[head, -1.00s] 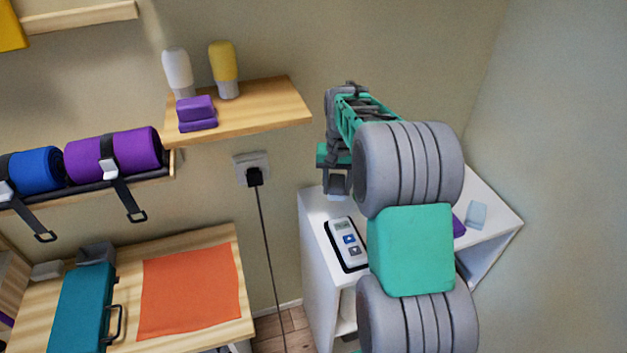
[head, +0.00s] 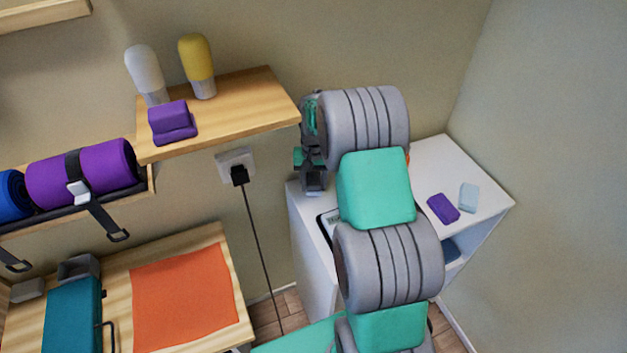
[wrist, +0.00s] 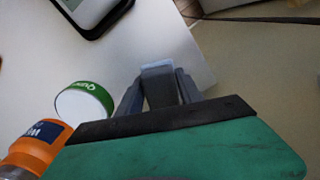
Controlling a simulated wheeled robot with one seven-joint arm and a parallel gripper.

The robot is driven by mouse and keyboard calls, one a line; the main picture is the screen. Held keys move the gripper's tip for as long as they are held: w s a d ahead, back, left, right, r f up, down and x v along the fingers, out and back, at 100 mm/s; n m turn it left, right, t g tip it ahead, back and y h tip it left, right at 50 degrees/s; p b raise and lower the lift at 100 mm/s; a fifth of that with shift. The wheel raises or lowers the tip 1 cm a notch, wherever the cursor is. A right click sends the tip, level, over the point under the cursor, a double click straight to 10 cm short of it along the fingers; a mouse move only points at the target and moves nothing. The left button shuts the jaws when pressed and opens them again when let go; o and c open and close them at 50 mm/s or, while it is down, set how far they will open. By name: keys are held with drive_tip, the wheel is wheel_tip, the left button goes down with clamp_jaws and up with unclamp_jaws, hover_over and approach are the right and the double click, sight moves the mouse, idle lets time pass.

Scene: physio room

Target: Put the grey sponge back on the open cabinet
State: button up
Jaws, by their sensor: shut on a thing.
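My gripper (wrist: 158,92) is shut on the grey sponge (wrist: 157,70), which shows between the two fingers in the wrist view. In the head view my gripper (head: 312,176) is at the left edge of the white open cabinet (head: 440,160), with the sponge mostly lost among the grey fingers. In the wrist view the sponge appears over or in front of the white cabinet top (wrist: 150,40), near its edge. I cannot tell whether it touches the top. My arm hides much of the cabinet in the head view.
On the cabinet top are a purple block (head: 443,208), a pale blue block (head: 469,197), a black-edged device (wrist: 92,12), a green-and-white roll (wrist: 85,102) and an orange bottle (wrist: 35,148). A wooden shelf (head: 235,110) is left of my gripper. A cable hangs from the wall socket (head: 236,165).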

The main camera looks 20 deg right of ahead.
sight(314, 180)
drive_tip(key=shift+f, duration=0.15)
drive_tip(key=o, duration=1.2)
wheel_tip(314, 180, up, 12)
drive_tip(key=b, duration=0.3)
drive_tip(key=shift+r, duration=0.25)
